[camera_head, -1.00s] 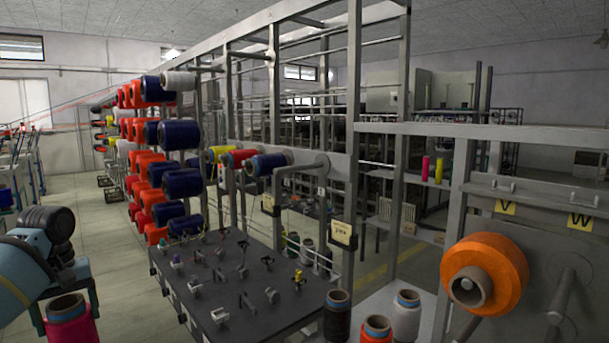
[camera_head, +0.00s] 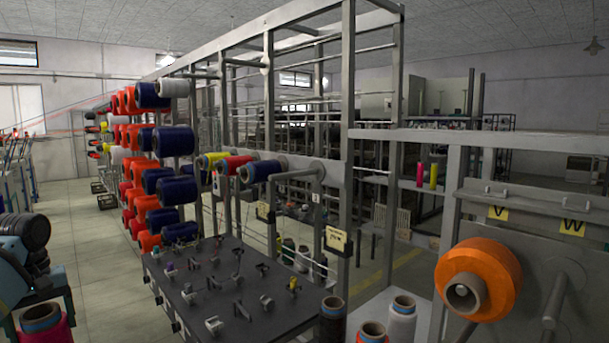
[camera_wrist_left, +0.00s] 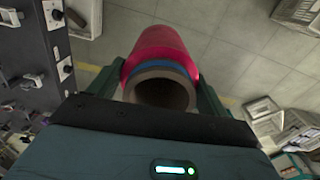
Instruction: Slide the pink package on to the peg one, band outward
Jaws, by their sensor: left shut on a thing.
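The pink package (camera_wrist_left: 160,52) is held between the two dark green fingers of my left gripper (camera_wrist_left: 160,88) in the left wrist view. Its blue band and the open brown end of its tube face the wrist camera. In the head view the package (camera_head: 45,328) shows at the bottom left corner, cut off by the frame edge, with its blue-banded end up. My left arm is beside it, and the fingers are hard to make out there. I cannot tell which peg is peg one. My right gripper is out of view.
A rack of red, blue and orange packages (camera_head: 172,142) stands left of centre. A dark table with small fittings (camera_head: 215,290) is in front of it. An orange package (camera_head: 478,281) sits on a peg at right, beside a bare peg (camera_head: 556,298) under label W.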

